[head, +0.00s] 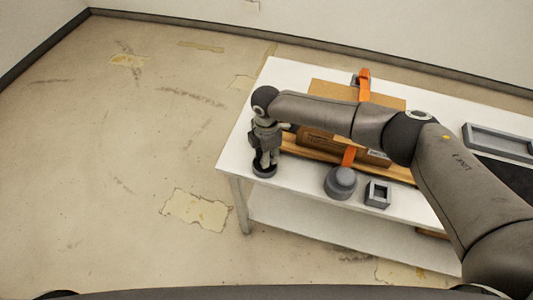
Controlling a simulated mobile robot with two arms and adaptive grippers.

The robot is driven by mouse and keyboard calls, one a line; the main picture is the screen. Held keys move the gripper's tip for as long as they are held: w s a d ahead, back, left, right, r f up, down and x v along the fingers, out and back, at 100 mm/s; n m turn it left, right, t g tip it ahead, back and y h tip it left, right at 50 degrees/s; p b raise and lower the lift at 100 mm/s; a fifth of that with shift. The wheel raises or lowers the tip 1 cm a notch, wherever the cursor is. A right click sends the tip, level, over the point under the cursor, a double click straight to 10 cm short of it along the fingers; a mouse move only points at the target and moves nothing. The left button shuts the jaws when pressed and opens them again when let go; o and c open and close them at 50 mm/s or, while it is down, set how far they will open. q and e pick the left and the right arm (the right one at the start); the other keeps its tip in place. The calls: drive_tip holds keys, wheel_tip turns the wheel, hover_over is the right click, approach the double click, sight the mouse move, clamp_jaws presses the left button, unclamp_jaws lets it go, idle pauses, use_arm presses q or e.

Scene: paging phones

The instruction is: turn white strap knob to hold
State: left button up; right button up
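My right gripper (266,164) comes in on the arm from the right and points down at the table's left end. Its fingertips are at a dark round base (264,172) on the table top. Whether the fingers are open or closed on something there is too small to tell. I cannot make out a white knob; one may be hidden by the fingers. An orange strap (364,84) runs over a cardboard box (330,90), and its lower end (349,156) shows at the near side. My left gripper is not in view.
The white table (230,158) has a lower shelf. A grey round knob-like piece (340,180) and a small grey square holder (377,194) stand near its front edge. A grey tray (500,142) lies at the right. My forearm covers part of the box. Floor at left is clear.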

drive_tip(key=m+p, duration=0.1)
drive_tip(key=m, duration=0.1)
drive_tip(key=m+p, duration=0.1)
drive_tip(key=m, duration=0.1)
drive_tip(key=shift+s+r+m, duration=0.15)
drive_tip(key=shift+m, duration=0.25)
drive_tip(key=m+p, duration=0.3)
drive_tip(key=m, duration=0.1)
drive_tip(key=shift+s+m, duration=0.1)
drive_tip(key=shift+m, duration=0.2)
drive_tip(key=m+p, duration=0.2)
drive_tip(key=m, duration=0.2)
drive_tip(key=shift+s+a, duration=0.1)
drive_tip(key=shift+m+p, duration=0.95)
drive_tip(key=shift+m, duration=1.35)
drive_tip(key=shift+a, duration=0.1)
drive_tip(key=o, duration=1)
